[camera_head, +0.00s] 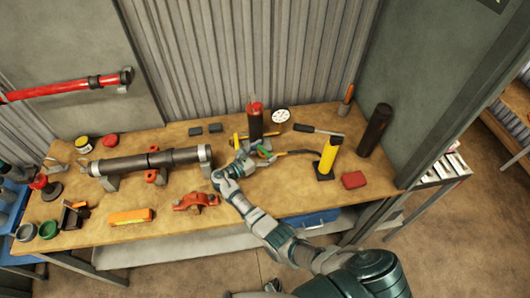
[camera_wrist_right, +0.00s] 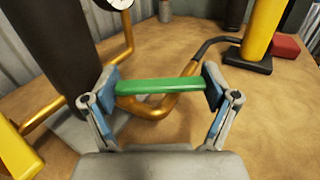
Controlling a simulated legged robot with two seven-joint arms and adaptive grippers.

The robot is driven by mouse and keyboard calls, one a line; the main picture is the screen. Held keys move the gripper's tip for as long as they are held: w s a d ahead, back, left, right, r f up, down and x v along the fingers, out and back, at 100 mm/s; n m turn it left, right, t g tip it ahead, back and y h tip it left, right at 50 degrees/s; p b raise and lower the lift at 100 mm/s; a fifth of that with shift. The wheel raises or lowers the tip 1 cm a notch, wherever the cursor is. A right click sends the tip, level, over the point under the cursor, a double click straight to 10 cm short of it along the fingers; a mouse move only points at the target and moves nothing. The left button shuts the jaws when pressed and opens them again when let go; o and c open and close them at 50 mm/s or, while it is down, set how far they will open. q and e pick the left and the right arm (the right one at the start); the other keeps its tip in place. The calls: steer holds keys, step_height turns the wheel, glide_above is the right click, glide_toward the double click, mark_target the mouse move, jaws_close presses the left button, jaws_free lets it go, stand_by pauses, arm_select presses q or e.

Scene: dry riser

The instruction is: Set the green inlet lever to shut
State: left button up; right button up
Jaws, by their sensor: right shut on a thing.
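The green inlet lever (camera_head: 264,152) sits at the foot of the dark riser (camera_head: 255,125), which has a red top. In the right wrist view the green lever (camera_wrist_right: 160,86) lies crosswise, nearly level in the picture, in front of a curved yellow pipe (camera_wrist_right: 150,108). My right gripper (camera_head: 248,157) reaches in from the front. In the wrist view my right gripper (camera_wrist_right: 163,88) has its blue pads at the two ends of the lever, shut on it. My left gripper is in neither view.
A white-faced gauge (camera_head: 280,116) stands right of the riser. A black hose leads to a yellow cylinder (camera_head: 328,155), with a red block (camera_head: 354,180) beside it. A dark pipe (camera_head: 150,161) and a red clamp (camera_head: 195,201) lie left of my arm. The front right bench is mostly clear.

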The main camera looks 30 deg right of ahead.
mark_target(264, 151)
steer(key=shift+a+f, duration=0.2)
steer(key=shift+f, duration=0.05)
steer(key=o, duration=1.5)
steer(key=shift+a+r, duration=0.2)
steer(key=shift+a, duration=0.1)
step_height(264, 151, up, 9)
steer(key=shift+d+f, duration=0.1)
steer(key=shift+f, duration=0.05)
steer(key=shift+a+r, duration=0.25)
steer(key=shift+r, duration=0.35)
